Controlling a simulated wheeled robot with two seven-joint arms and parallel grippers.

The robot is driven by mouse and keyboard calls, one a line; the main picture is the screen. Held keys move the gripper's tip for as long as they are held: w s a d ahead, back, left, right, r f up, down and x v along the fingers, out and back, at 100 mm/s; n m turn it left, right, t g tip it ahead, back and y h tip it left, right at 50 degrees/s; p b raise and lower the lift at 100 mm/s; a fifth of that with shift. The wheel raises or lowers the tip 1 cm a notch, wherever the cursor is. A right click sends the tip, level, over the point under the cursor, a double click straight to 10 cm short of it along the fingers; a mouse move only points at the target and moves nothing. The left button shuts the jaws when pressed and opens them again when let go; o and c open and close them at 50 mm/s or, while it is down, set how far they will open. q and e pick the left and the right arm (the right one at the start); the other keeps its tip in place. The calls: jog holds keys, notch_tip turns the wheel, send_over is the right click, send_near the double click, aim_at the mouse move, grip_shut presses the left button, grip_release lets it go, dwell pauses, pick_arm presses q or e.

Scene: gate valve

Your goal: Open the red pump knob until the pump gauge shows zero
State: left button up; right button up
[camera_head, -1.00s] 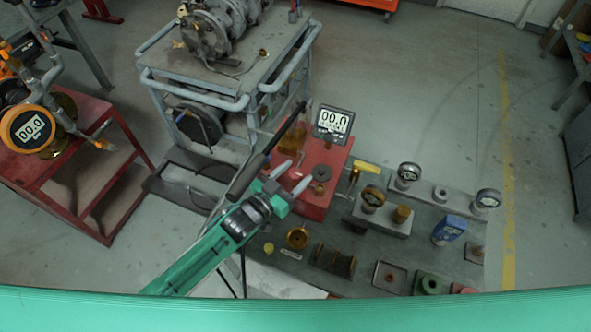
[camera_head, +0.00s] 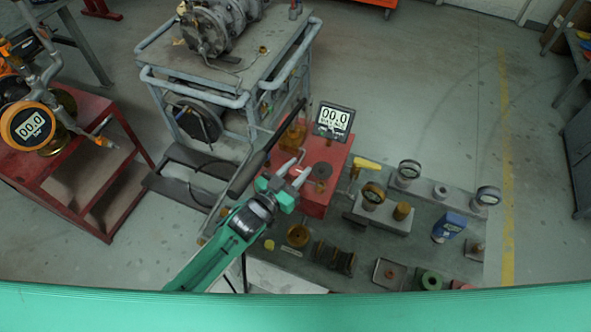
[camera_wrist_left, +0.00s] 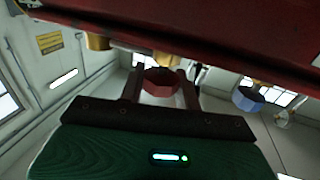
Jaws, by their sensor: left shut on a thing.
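The red hand pump (camera_head: 315,205) stands on the bench, with a black-framed gauge (camera_head: 333,118) at its top right. The gauge reads 00.0. My left gripper (camera_head: 299,169) is at the pump's left side. In the left wrist view, the faceted red knob (camera_wrist_left: 161,83) sits between the two fingers of my left gripper (camera_wrist_left: 161,90), which is shut on it. The knob is hidden in the head view. My right gripper is not in view.
Several small gauges and fittings stand on the grey bench (camera_head: 405,257) right of the pump. A yellow-handled valve (camera_head: 365,165) is close by. A long black pump lever (camera_head: 250,172) slants just left of my gripper. An orange gauge (camera_head: 30,126) is at far left.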

pick_arm(q)
jog(key=shift+r+n+t+y, duration=0.15)
jog(key=shift+n+t+y, duration=0.65)
jog(key=shift+n+y, duration=0.4)
jog(key=shift+y, duration=0.4)
jog(key=o, duration=1)
jog(key=shift+c, duration=0.2)
jog(key=shift+s+a+f+b, duration=0.2)
jog(key=shift+s+f+b, duration=0.05)
jog(key=shift+s+b, duration=0.15)
jog(key=b+v, duration=0.3)
jog(key=v, duration=1)
